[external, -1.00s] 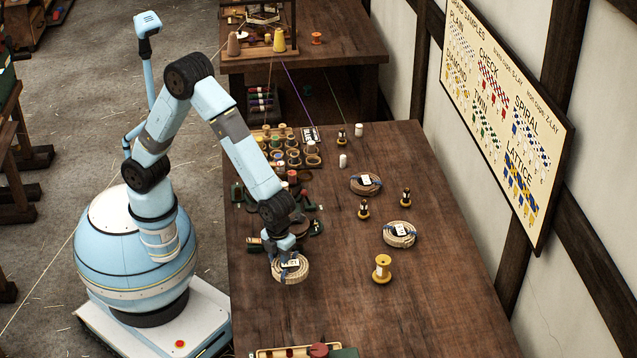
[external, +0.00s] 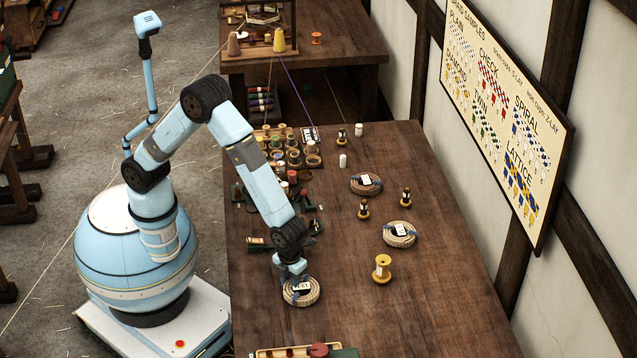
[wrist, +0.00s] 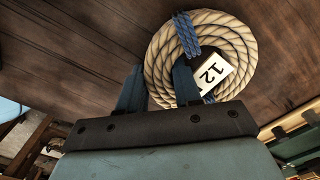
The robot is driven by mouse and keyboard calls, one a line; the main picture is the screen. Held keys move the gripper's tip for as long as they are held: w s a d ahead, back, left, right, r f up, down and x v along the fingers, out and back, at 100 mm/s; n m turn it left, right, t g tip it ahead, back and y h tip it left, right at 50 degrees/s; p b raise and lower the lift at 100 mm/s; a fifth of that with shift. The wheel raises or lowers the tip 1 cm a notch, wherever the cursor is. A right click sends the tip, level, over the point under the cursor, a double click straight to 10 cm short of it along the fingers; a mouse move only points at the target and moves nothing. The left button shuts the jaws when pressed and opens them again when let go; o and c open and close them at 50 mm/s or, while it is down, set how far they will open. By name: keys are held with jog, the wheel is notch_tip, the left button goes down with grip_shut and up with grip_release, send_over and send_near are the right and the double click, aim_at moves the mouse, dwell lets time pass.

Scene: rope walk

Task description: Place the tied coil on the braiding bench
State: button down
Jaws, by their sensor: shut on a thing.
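A tied coil of pale rope (external: 301,292) with blue bindings and a white tag is at my gripper (external: 291,272) near the front left of the wooden bench (external: 400,310). In the wrist view the coil (wrist: 228,27) shows its tag, marked 12, and one finger reaches over its rope ring. My gripper (wrist: 160,88) is shut on the coil's near side. I cannot tell whether the coil touches the bench top. Two similar tied coils lie farther back, one at the middle right (external: 399,234) and one behind it (external: 366,184).
A yellow spool (external: 381,269) stands right of the held coil. Small dark bobbins (external: 405,197) stand near the back coils. Several spools (external: 293,158) crowd the left edge. A tray (external: 290,352) lies at the front edge. Another bench (external: 340,60) with cones stands beyond.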

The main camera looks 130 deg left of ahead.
jog(key=c, duration=0.8)
grip_release()
